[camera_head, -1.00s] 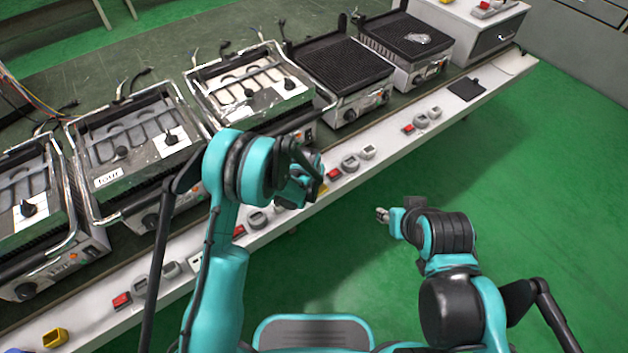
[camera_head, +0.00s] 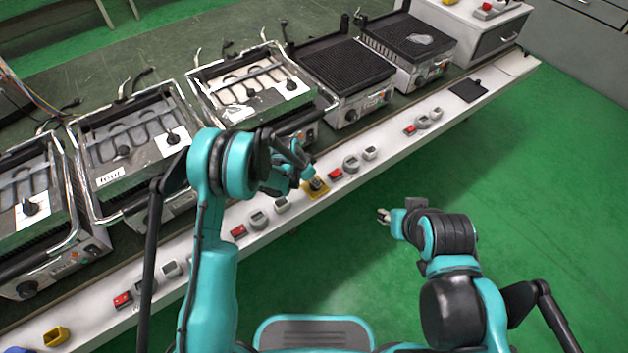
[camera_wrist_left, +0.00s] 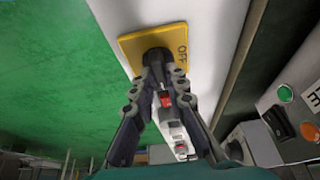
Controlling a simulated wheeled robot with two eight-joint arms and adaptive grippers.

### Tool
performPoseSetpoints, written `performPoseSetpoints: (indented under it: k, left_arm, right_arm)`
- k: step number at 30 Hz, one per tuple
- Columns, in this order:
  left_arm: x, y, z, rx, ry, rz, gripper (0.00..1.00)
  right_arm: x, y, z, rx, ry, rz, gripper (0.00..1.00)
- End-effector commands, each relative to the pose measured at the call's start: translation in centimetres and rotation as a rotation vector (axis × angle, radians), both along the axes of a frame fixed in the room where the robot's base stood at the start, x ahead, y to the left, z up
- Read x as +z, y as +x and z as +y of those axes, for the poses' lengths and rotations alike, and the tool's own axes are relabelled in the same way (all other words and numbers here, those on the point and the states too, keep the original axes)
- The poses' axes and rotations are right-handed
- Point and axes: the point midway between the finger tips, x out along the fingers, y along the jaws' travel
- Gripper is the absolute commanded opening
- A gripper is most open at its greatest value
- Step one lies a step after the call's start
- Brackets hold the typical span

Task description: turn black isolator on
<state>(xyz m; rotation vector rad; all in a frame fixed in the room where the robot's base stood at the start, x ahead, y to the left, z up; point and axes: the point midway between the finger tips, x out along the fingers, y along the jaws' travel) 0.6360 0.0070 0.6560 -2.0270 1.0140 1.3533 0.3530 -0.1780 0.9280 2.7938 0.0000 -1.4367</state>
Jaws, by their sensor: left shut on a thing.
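The black isolator (camera_head: 317,183) is a dark knob on a yellow square plate at the bench's front edge. In the left wrist view the yellow plate (camera_wrist_left: 138,45) carries the word OFF beside the knob. My left gripper (camera_head: 306,176) reaches it from the left. In the wrist view its fingertips (camera_wrist_left: 158,66) are closed together at the black knob and hide part of it. My right gripper (camera_head: 384,216) hangs over the green floor, away from the bench. It is too small to tell its opening.
Red switches (camera_head: 336,174) and grey sockets (camera_head: 351,164) line the bench strip (camera_head: 390,168) on both sides of the isolator. Several grill units (camera_head: 262,85) stand behind. A yellow block (camera_head: 56,337) is at lower left. The green floor (camera_head: 545,170) in front is free.

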Motion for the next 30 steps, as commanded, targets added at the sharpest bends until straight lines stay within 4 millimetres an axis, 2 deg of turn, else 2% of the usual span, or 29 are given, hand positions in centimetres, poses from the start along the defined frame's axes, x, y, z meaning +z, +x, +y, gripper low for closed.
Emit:
performPoseSetpoints:
  k: [17, 18, 20, 30]
  left_arm:
    - [-0.03, 0.01, 0.04, -0.031, 0.002, 0.0, 0.0]
    - [-0.03, 0.0, 0.04, -0.031, 0.002, 0.0, 0.21]
    - [-0.03, 0.0, 0.04, -0.031, 0.002, 0.0, 0.34]
    - [0.23, -0.04, 0.1, -0.03, 0.001, 0.0, 0.34]
  right_arm:
    - [0.0, 0.0, 0.0, 0.0, 0.0, 0.0, 0.4]
    - [-0.01, 0.01, 0.0, 0.0, 0.0, 0.0, 0.4]
    - [-0.01, 0.01, 0.0, 0.0, 0.0, 0.0, 0.4]
    - [0.0, 0.0, 0.0, 0.0, 0.0, 0.0, 0.4]
